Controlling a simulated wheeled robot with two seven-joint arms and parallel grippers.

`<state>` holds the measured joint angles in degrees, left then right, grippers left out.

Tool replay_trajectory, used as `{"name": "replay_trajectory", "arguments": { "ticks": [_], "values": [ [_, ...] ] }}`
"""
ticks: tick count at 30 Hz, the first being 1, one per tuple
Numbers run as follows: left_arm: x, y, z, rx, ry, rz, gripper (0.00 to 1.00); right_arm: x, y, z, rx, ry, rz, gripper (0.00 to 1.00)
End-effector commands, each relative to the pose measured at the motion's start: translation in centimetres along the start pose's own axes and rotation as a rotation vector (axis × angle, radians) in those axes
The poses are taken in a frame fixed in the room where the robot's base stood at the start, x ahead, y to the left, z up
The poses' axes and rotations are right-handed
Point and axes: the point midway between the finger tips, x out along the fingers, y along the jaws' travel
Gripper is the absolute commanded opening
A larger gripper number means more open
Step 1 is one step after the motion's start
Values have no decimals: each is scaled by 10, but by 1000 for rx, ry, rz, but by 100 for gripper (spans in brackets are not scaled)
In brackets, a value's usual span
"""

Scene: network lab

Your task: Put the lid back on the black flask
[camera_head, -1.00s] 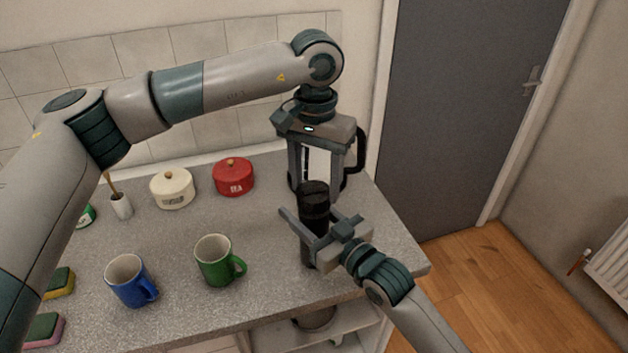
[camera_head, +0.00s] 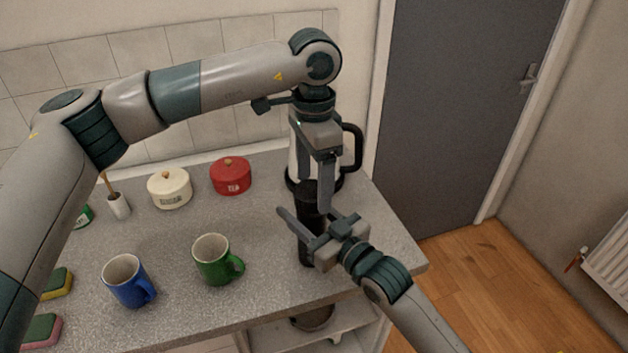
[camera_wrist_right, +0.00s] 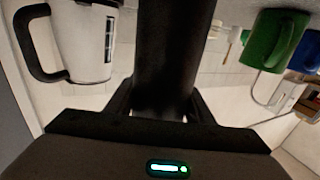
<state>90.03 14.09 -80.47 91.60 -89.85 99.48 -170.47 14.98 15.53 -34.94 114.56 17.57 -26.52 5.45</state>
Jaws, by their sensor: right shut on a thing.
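The black flask (camera_head: 306,249) stands upright near the right front edge of the counter. My right gripper (camera_head: 306,229) is shut around its body, and the dark body also fills the middle of the right wrist view (camera_wrist_right: 172,60). A black, lid-like top part (camera_head: 309,190) shows at the flask's upper end; I cannot tell whether it is a separate lid or how it sits. My left gripper (camera_head: 315,190) points down from above, its two fingers apart around this top part. One finger covers its right side. Contact between fingers and top part cannot be told.
A white jug with a black handle (camera_head: 352,150) stands close behind the flask. A green mug (camera_head: 212,262), a blue mug (camera_head: 127,284), a red pot (camera_head: 231,178) and a cream pot (camera_head: 169,190) stand to the left. The counter between mugs and pots is clear.

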Motion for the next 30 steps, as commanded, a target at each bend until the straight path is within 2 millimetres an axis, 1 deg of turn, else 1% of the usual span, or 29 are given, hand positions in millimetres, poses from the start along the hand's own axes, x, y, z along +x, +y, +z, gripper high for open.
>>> {"name": "replay_trajectory", "arguments": {
  "ticks": [8,11,18,21,24,30],
  "values": [
    [-1,1,0,0,0,1,72,0,0,2,0,-5,0,0],
    [-7,1,0,0,1,1,72,0,0,2,0,-5,0,0],
    [-33,0,-1,0,1,0,72,0,0,2,0,-5,0,0],
    [-40,1,-1,0,0,2,72,0,0,2,0,-5,0,0],
    [-44,1,-1,0,0,2,72,0,0,2,0,-4,0,0],
    [-44,1,0,0,0,2,72,0,0,2,0,-4,0,0]
  ]
}}
